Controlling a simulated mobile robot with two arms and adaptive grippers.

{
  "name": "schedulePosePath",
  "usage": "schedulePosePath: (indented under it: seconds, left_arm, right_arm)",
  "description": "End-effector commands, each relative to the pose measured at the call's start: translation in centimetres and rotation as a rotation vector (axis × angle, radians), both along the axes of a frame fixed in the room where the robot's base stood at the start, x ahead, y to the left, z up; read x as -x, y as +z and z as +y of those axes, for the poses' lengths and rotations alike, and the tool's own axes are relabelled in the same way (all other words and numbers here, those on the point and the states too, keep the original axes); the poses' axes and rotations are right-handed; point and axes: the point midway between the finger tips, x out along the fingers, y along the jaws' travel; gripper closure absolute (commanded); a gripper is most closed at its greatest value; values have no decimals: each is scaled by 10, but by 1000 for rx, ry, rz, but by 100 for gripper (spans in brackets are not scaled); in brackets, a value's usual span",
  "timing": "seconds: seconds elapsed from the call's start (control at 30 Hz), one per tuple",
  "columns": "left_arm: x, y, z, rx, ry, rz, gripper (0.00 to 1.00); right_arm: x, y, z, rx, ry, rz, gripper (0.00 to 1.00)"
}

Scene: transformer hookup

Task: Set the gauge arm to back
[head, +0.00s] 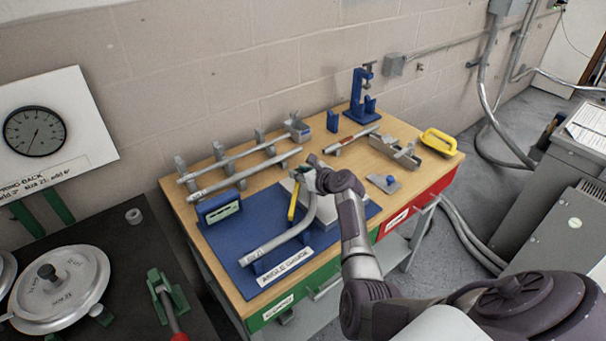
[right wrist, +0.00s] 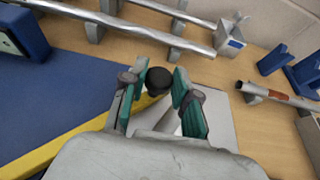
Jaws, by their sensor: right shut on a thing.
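The angle gauge is a blue board (head: 332,240) on the wooden bench, with a display block (head: 219,206) at its left end. Its yellow gauge arm (head: 293,203) shows just left of my right gripper (head: 312,178). In the right wrist view the yellow arm (right wrist: 62,150) runs from the lower left up to a black knob (right wrist: 158,80). My right gripper (right wrist: 160,98) is shut on that knob, with a green-padded finger on each side. A bent grey conduit (head: 285,243) lies on the board beside the arm. My left gripper is out of view.
Straight conduits (head: 240,158) rest on supports behind the board. A blue vise (head: 363,98), a yellow-handled tool (head: 438,141) and a toolbox (head: 408,155) stand at the back right. A dark table with a round dial plate (head: 60,284) is at left.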

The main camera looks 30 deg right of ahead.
Motion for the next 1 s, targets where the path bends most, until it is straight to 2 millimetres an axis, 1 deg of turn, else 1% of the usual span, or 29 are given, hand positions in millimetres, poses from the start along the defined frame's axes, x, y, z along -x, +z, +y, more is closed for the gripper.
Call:
schedulePosePath:
  seconds: [0.03,0.17,0.5,0.8,1.0]
  left_arm:
    - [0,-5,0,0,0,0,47]
    - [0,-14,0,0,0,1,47]
    - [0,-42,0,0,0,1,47]
    - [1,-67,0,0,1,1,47]
    - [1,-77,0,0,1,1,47]
  right_arm:
    - [-3,-2,2,-1,28,0,100]
    - [-11,-3,11,-1,122,0,100]
    - [-31,-3,46,-1,420,-1,100]
    - [-37,-3,73,1,632,-1,100]
    - [-38,-2,84,0,715,0,100]
